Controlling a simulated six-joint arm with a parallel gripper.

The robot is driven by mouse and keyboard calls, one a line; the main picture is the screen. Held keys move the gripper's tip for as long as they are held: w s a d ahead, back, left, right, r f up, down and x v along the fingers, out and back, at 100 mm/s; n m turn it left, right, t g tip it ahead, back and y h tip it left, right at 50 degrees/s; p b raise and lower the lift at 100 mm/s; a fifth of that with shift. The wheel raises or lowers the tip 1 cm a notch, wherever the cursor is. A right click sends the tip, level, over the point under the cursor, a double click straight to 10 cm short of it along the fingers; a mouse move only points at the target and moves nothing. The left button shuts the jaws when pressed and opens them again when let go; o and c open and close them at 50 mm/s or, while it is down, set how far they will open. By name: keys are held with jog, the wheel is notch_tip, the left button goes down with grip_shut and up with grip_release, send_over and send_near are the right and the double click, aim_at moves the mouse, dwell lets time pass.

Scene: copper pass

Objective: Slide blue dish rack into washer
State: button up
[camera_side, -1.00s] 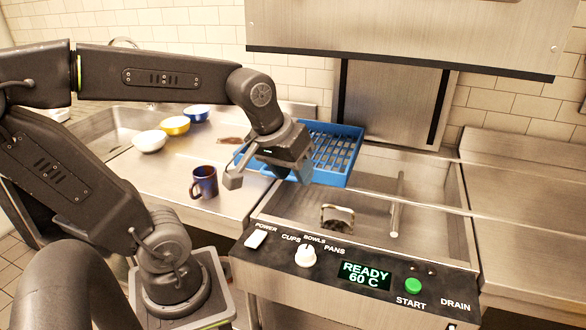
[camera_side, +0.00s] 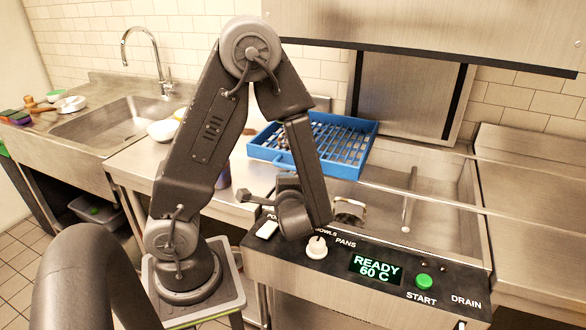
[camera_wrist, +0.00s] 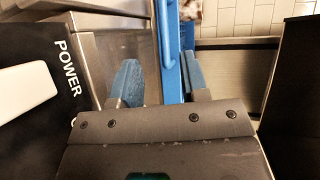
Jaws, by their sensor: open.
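The blue dish rack (camera_side: 318,148) sits at the left end of the washer, beside the counter. My arm hides part of its front. The washer's tub (camera_side: 420,205) is open and its hood (camera_side: 430,35) is raised. My gripper (camera_side: 270,198) is low near the front control panel, in front of the rack. In the wrist view my gripper (camera_wrist: 162,84) is open, and a blue rack bar (camera_wrist: 171,60) shows between its blue fingertips. I cannot tell from this view whether the fingers touch it.
The control panel (camera_side: 370,265) with knob and buttons runs along the washer's front. A dark mug (camera_side: 224,177) is mostly hidden behind my arm. A white bowl (camera_side: 162,131) stands on the left counter. The right counter (camera_side: 535,200) is clear.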

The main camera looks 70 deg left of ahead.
jog(key=shift+w+d+f+m+t, duration=0.1)
jog(key=shift+w+f+m+t, duration=0.15)
jog(key=shift+w+m+t, duration=0.25)
jog(key=shift+w+d+f+m+t, duration=0.1)
jog(key=shift+w+f+m+t, duration=0.15)
jog(key=shift+t, duration=0.45)
jog(key=shift+w+a, duration=0.2)
jog(key=x, duration=1.3)
jog(key=shift+a+f, duration=0.1)
jog(key=shift+a, duration=0.05)
jog(key=shift+w, duration=0.1)
grip_shut()
